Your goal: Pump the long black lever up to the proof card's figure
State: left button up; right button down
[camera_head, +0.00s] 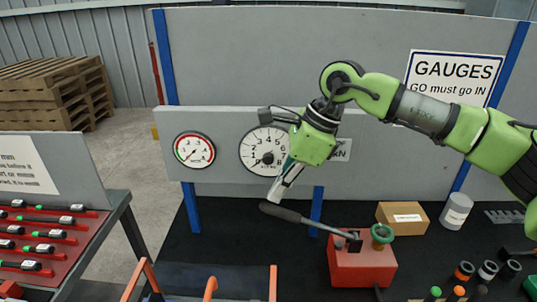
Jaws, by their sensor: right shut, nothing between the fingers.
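The long black lever (284,214) slants up to the left from the red pump block (362,266) on the dark bench. Its thick grip end is at the left, raised above the bench. My right gripper (273,198) points down, shut and empty, with its tips just above the grip end. I cannot tell whether they touch it. A large white dial (258,156) on the grey panel is partly covered by my right gripper. A small white card (343,150) beside it is half hidden, and I cannot read a figure on it. My left gripper is out of view.
A smaller red-rimmed gauge (194,150) hangs left of the dial. A cardboard box (403,217) and a white jar (456,211) stand behind and right of the pump. A rack of red-handled tools (45,238) is at the left. Orange hooked bars (211,288) rise in front.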

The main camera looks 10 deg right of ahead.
jog(key=shift+f, duration=0.15)
dwell(0.4)
jog(key=shift+w+a+f+b, duration=0.1)
jog(key=shift+a+f+b, duration=0.2)
jog(key=shift+f+b, duration=0.25)
jog(key=shift+a+f+b, duration=0.3)
jog(key=shift+f+b, duration=0.3)
jog(key=shift+b, duration=0.05)
